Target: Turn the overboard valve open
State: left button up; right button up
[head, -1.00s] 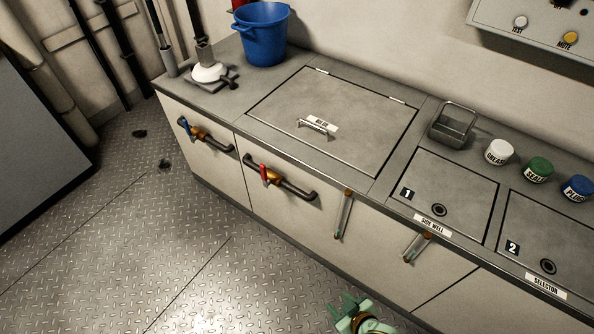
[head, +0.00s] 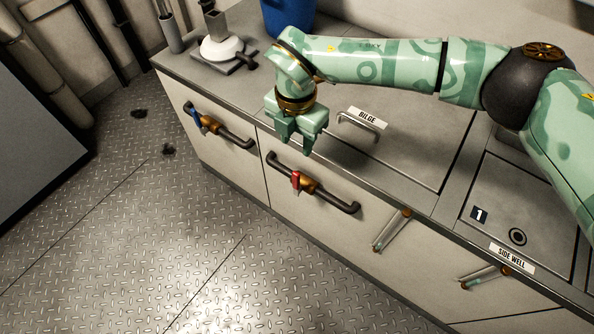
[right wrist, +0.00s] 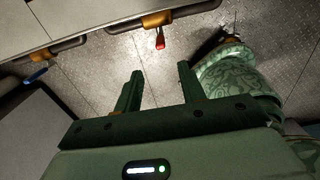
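Two valves sit on dark pipes on the cabinet front. One has a brass body and a red lever (head: 296,181), also seen in the right wrist view (right wrist: 160,39). The other, farther left, has a blue lever (head: 195,115), which also shows in the right wrist view (right wrist: 36,76). No label shows which is the overboard valve. My right gripper (head: 298,143) hangs at the counter's front edge, appearing above the red-lever valve in the head view, apart from it. Its fingers (right wrist: 160,90) are spread and empty in the right wrist view. My left gripper is out of view.
The counter has a hatch marked BILGE with a bar handle (head: 358,130) near my right gripper. A blue bucket (head: 287,15) stands behind my right arm. Two short levers (head: 392,230) (head: 487,277) stick out at the front right.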

aim_at(297, 173)
notch_tip(297, 173, down, 12)
jog(key=b, duration=0.5)
notch_tip(297, 173, down, 2)
jog(key=shift+f+b, duration=0.1)
jog(key=shift+b, duration=0.45)
jog(key=shift+f, duration=0.15)
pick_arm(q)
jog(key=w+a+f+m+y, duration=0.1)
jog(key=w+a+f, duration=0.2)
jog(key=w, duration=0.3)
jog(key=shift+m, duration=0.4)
pick_arm(e)
grip_shut()
